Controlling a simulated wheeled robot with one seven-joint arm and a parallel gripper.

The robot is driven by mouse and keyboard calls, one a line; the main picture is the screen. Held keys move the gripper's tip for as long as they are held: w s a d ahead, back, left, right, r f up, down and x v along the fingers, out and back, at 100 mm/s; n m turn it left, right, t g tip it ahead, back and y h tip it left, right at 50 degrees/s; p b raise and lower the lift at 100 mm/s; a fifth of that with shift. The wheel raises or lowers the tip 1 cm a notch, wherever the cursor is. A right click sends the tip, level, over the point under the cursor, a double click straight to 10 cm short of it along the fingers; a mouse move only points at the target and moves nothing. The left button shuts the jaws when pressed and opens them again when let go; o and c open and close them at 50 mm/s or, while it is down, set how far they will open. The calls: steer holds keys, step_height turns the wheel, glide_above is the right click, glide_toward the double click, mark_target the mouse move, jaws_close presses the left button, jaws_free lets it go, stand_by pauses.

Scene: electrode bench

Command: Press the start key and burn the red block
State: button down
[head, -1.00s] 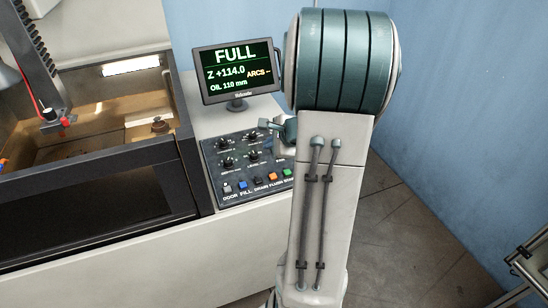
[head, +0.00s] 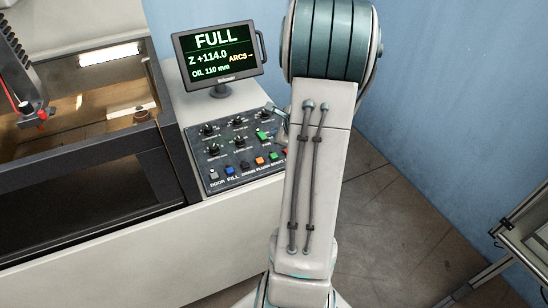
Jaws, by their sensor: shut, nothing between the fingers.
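The control panel (head: 225,170) has a row of coloured keys along its front edge. The green start key (head: 274,156) is at the row's right end, close beside my arm, its label partly covered. My gripper (head: 279,117) is mostly hidden behind my arm; a small grey part shows over the panel's right side. Its fingertips are not clear, and I see no contact with the key. A small red piece (head: 42,115) shows at the lower end of the machine head in the tank at left. I cannot tell whether it is the red block.
The screen (head: 218,55) reads FULL, Z +114.0, OIL 110 mm and ARCS with a dash. The tank's dark front frame (head: 90,150) is left of the panel. A blue wall (head: 460,100) stands behind, and a metal-framed stand (head: 525,230) is at right.

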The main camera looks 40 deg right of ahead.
steer(key=b, duration=0.4)
glide_above(274, 156)
steer(key=f, duration=0.5)
steer(key=shift+s+d+f, duration=0.2)
steer(key=shift+s+f, duration=0.05)
steer(key=shift+s, duration=0.15)
steer(key=shift+f+b, duration=0.75)
steer(key=shift+b, duration=0.1)
stand_by(0.4)
steer(key=shift+f+b, duration=0.45)
steer(key=shift+b, duration=0.25)
